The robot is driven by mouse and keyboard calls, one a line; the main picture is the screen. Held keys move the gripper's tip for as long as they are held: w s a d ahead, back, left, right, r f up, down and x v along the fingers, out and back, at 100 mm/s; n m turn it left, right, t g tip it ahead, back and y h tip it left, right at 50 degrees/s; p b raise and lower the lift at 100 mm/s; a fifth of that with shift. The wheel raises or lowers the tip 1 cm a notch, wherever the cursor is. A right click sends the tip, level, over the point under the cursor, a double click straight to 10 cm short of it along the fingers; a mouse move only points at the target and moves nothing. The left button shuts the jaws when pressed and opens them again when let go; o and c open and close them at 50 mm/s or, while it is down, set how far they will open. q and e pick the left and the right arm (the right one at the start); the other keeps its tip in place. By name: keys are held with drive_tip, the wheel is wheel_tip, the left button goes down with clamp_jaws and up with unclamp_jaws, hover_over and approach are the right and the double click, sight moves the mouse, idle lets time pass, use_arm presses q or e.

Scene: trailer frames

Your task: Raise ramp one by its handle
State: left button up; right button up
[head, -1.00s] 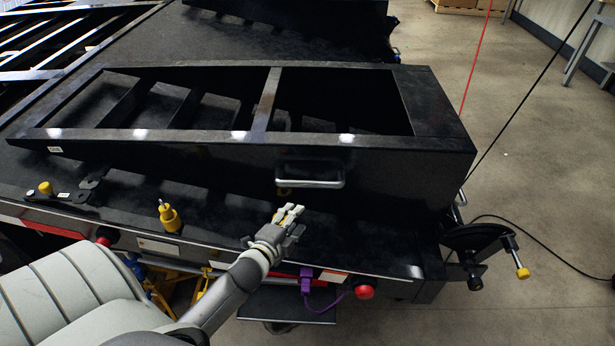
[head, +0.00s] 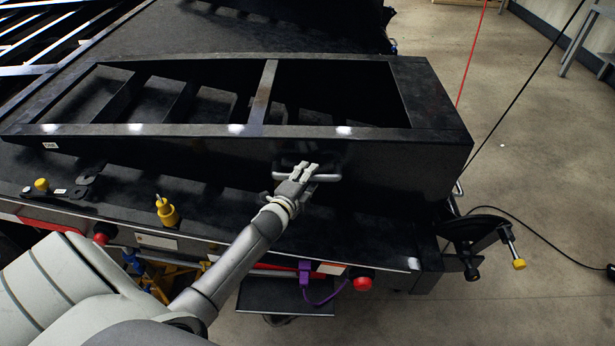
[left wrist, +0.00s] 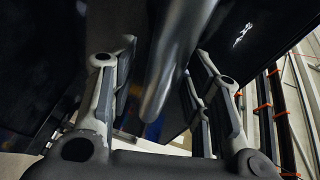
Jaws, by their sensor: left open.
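Ramp one (head: 210,158) is a long black metal frame with open cells, lying on the dark trailer deck in the head view. Its silver bar handle (head: 326,178) sits on the side facing me, toward the right end. My left gripper (head: 303,168) is at the handle and covers part of it. In the left wrist view the handle bar (left wrist: 178,65) runs between the two spread fingers of my left gripper (left wrist: 170,95), with gaps on both sides. The fingers are open and not closed on the bar. My right gripper is not in view.
A yellow-topped fitting (head: 167,212) stands on the deck edge left of my arm. A red button (head: 362,283) and a purple connector (head: 305,275) are on the front edge. A winch-like wheel (head: 475,232) is at the right corner. Open floor (head: 530,160) lies to the right.

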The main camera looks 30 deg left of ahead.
use_arm(q)
drive_tip(key=shift+w, duration=0.25)
clamp_jaws()
